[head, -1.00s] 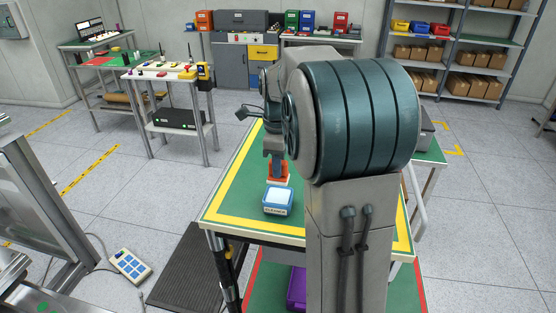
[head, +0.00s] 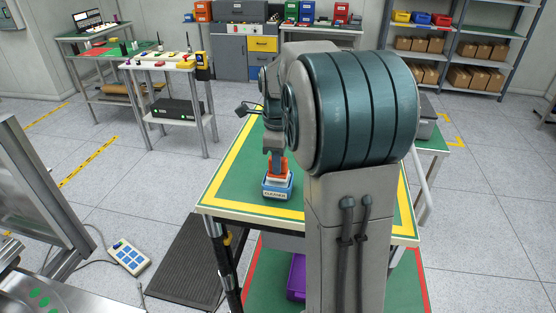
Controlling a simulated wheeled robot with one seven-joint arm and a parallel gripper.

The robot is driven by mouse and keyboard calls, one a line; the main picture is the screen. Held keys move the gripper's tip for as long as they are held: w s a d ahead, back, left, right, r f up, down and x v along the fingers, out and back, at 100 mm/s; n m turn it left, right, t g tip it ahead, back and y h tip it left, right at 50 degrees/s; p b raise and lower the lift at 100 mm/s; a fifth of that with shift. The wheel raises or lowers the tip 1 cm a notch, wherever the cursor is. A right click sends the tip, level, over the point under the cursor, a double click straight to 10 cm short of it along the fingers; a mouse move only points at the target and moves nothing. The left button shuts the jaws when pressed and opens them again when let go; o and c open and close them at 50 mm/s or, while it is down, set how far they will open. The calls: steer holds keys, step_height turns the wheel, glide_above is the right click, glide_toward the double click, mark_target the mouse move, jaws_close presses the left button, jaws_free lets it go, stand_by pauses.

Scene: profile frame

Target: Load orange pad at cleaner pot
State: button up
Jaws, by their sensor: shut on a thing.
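The cleaner pot (head: 277,193) is a small blue container with a white label, standing on the green table with a yellow border. My gripper (head: 278,163) points down at the pot and is shut on the orange pad (head: 278,176). The pad is at the pot's open top, and its lower part overlaps the white inside of the pot. From this view I cannot tell how deep the pad sits or whether it touches the inside. My arm hides the right part of the table.
The green table (head: 232,186) is clear to the left of the pot. A purple bin (head: 297,277) is on the level below. A dark mat (head: 190,262) and a blue-buttoned control box (head: 130,257) lie on the floor at left. A grey case (head: 426,128) stands behind my arm.

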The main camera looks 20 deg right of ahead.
steer(key=shift+f+b, duration=0.3)
steer(key=shift+f, duration=0.35)
stand_by(1.4)
step_height(320, 180, up, 7)
steer(key=p, duration=0.6)
steer(key=shift+r, duration=0.1)
stand_by(0.8)
